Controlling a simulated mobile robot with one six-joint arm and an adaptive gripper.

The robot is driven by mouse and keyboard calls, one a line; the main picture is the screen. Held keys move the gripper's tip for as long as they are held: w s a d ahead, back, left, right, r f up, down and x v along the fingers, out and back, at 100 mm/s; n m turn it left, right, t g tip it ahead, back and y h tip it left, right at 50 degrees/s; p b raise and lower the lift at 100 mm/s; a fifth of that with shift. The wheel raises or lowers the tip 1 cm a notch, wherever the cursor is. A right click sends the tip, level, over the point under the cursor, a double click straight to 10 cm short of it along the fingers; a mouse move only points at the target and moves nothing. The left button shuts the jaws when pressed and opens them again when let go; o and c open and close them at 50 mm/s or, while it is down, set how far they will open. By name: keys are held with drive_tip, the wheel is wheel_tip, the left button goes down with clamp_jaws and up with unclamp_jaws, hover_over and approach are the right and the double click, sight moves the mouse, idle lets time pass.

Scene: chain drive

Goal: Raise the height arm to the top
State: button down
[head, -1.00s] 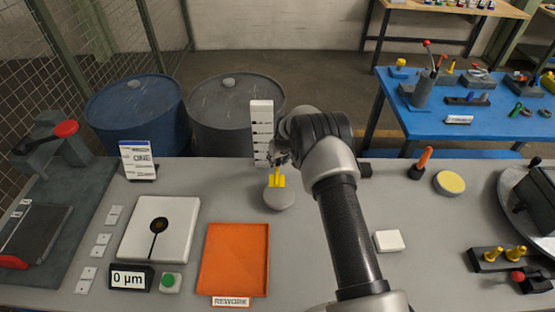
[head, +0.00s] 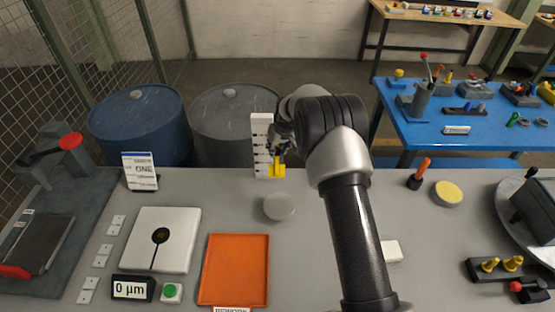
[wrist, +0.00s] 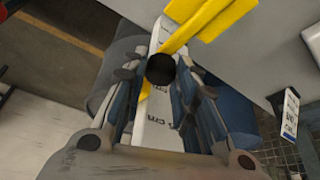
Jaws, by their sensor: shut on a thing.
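The height arm is a yellow piece (head: 277,169) on a tall white post with dark scale marks (head: 261,130). It is at the lower part of the post, above a round grey disc (head: 279,206). In the wrist view the yellow arm (wrist: 212,20) crosses the white scale post (wrist: 155,133). My gripper (head: 280,150) is beside the post. In the wrist view my gripper (wrist: 160,80) is shut on a round black knob (wrist: 160,68) at the yellow arm. My gripper and arm partly hide the post's right side in the head view.
Two drums, blue (head: 140,125) and grey (head: 215,125), stand behind the bench. An orange tray (head: 235,270), a white plate (head: 160,240) and a small "ONE" sign (head: 140,170) are left of the post. A screwdriver-like orange-handled tool (head: 421,170) stands at right.

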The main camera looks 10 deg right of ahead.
wheel_tip(320, 180, up, 9)
drive_tip(key=p, duration=0.2)
drive_tip(key=c, duration=1.3)
unclamp_jaws()
drive_tip(key=shift+f, duration=0.1)
wheel_tip(320, 180, up, 11)
hover_over(278, 150)
drive_tip(key=s, duration=0.5)
drive_tip(key=shift+w+d, duration=0.2)
drive_tip(key=shift+d, duration=0.15)
